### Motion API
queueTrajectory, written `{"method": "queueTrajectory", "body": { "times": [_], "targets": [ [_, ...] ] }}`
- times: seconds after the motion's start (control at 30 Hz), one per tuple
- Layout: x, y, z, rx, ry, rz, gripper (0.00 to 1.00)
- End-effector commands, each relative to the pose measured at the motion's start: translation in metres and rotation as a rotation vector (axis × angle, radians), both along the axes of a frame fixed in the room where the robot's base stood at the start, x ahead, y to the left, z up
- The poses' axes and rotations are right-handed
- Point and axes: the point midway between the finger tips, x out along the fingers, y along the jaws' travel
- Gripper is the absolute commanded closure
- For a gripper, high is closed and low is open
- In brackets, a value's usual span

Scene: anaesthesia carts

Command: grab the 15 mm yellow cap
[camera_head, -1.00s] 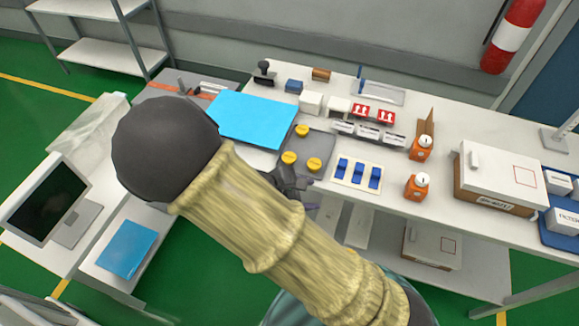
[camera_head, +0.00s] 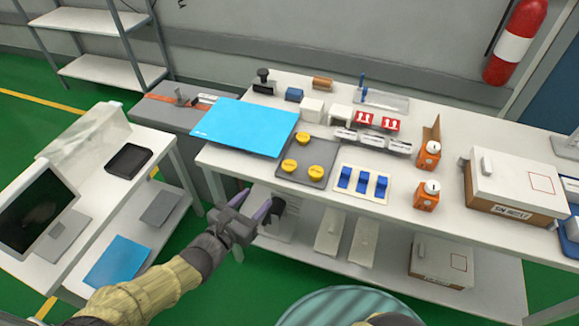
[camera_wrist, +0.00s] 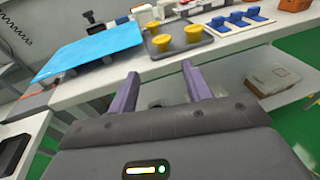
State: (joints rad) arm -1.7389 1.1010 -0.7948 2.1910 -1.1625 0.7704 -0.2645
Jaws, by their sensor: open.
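Three yellow caps stand on a grey tray (camera_head: 318,155) on the white table: a back one (camera_head: 304,138), a front-left one (camera_head: 289,165) and a front-right one (camera_head: 316,173). I cannot tell which is the 15 mm one. My gripper (camera_head: 256,202) is open and empty, in front of the table's front edge and below the caps. Its purple fingers (camera_wrist: 160,90) point toward the table.
A blue sheet (camera_head: 243,127) lies left of the tray. A lower shelf (camera_head: 390,262) holds several items under the table.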

Motion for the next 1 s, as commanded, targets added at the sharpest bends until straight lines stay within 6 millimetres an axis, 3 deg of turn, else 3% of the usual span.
{"method": "queueTrajectory", "body": {
  "times": [0.63,1.0],
  "targets": [
    [0.09,-0.056,-0.017,-0.001,0.0,-0.005,0.5],
    [0.1,-0.062,-0.018,0.001,0.001,-0.003,0.5]
  ]
}}
